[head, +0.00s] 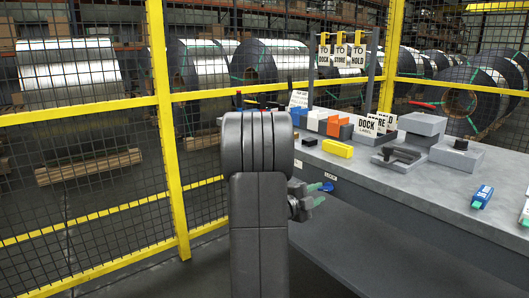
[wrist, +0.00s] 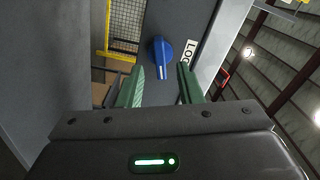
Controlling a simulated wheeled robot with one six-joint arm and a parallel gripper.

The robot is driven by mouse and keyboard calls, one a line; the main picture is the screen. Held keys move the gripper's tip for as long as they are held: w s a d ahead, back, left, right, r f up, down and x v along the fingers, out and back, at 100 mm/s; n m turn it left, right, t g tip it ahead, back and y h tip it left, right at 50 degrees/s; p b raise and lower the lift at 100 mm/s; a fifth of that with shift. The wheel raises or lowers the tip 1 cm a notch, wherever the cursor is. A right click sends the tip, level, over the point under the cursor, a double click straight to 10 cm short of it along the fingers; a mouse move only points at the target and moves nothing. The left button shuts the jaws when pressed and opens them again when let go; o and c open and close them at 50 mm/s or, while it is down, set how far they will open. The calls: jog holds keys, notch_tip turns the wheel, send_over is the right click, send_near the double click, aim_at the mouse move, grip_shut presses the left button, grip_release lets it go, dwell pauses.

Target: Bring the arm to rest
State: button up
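My arm (head: 258,215) stands upright in the middle of the head view, in front of the left end of the grey bench. My gripper (head: 318,194) sticks out to the right of it, beside the bench's front face. In the wrist view my gripper (wrist: 161,67) shows two green fingers apart, with nothing held between them. A blue knob (wrist: 161,56) with a white mark on a grey panel lies beyond the fingertips, seen between them. It looks apart from them. A white label reading "LOC", partly cut off, is to its right.
The grey bench (head: 440,195) holds a yellow block (head: 337,149), coloured bins (head: 325,121), signs, grey fixtures (head: 398,158) and a blue device (head: 482,196). Hanging tags stand at its back. A yellow-framed mesh fence (head: 168,130) runs behind and left, with steel coils beyond.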

aim_at(324, 190)
jog(key=shift+x, duration=1.55)
